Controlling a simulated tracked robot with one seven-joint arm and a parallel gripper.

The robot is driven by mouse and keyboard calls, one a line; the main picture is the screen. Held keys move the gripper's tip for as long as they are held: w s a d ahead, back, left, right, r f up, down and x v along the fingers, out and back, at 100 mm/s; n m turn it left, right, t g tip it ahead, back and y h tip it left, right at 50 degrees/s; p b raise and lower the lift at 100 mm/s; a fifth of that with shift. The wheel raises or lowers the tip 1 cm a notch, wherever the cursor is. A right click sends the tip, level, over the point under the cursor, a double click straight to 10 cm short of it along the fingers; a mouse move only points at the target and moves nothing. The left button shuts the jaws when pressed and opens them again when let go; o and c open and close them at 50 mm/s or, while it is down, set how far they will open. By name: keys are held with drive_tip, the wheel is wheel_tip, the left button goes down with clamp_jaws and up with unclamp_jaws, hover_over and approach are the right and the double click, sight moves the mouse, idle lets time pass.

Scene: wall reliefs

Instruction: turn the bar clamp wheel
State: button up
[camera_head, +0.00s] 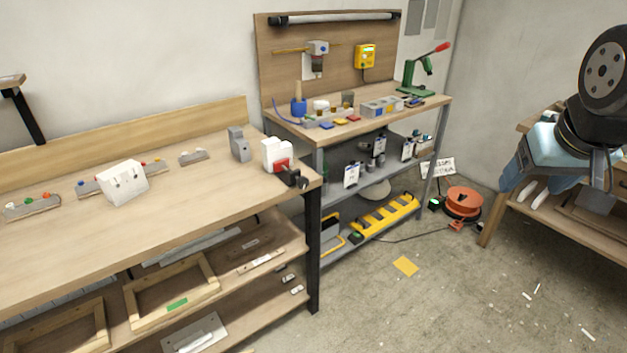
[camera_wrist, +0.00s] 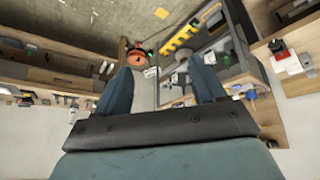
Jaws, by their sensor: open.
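A red and black clamp-like fitting (camera_head: 287,174) sits at the right front corner of the left workbench, against a white block (camera_head: 278,153). A dark knob-like part sticks out past the bench edge; I cannot tell for certain that it is the bar clamp wheel. The white block with the red part also shows upside down at the right of the wrist view (camera_wrist: 286,62). My gripper (camera_head: 514,180) is at the right of the head view, well apart from the clamp. In the wrist view its two blue fingers (camera_wrist: 163,84) are spread and nothing is between them.
The left workbench (camera_head: 215,205) has shelves with wooden frames below. A second bench (camera_head: 433,103) with tools stands behind it. An orange cable reel (camera_head: 463,202) is on the floor. A wooden table (camera_head: 570,222) stands below my arm. The floor between is mostly clear.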

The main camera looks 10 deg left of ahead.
drive_tip(key=w+a+f+n, duration=0.2)
drive_tip(key=w+f, duration=0.2)
drive_tip(key=w, duration=0.3)
drive_tip(key=w+a+f+n, duration=0.3)
drive_tip(key=w+f, duration=0.2)
drive_tip(key=w, duration=0.1)
drive_tip(key=n+t+y, duration=0.5)
drive_tip(key=t+y, duration=0.1)
drive_tip(key=y, duration=0.8)
approach(305, 184)
drive_tip(key=x, duration=0.9)
drive_tip(key=shift+w+a, duration=0.2)
drive_tip(key=shift+a, duration=0.1)
drive_tip(key=shift+c, duration=0.2)
